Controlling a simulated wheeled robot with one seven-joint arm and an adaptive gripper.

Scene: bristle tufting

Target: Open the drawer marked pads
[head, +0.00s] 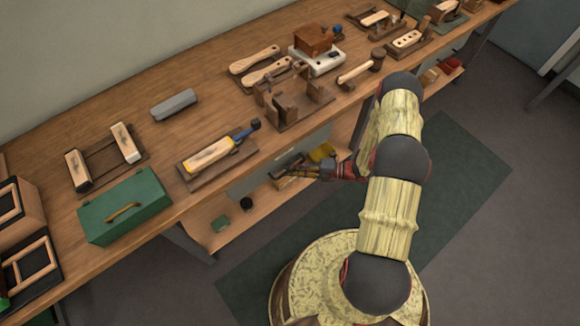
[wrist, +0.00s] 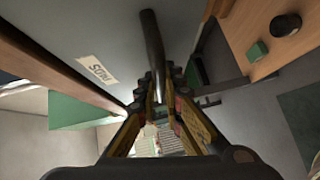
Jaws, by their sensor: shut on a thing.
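In the wrist view, the grey drawer front (wrist: 112,32) fills the upper left, with a pale label reading "PADS" (wrist: 97,70). A dark bar handle (wrist: 152,40) stands out from this front. My gripper (wrist: 161,98) is shut on the handle, its fingers on either side of the bar's near end. In the head view, my gripper (head: 308,171) is below the front edge of the bench, at the grey drawer unit (head: 252,178). The arm and bench hide part of the front there. I cannot tell whether the drawer stands slightly out.
The wooden bench (head: 225,85) above carries brush blocks, wooden jigs and a green box (head: 124,206). A lower shelf (head: 205,212) under it holds a small green block (head: 220,223) and a black round item (head: 246,204). The floor in front, with a dark green mat (head: 455,185), is clear.

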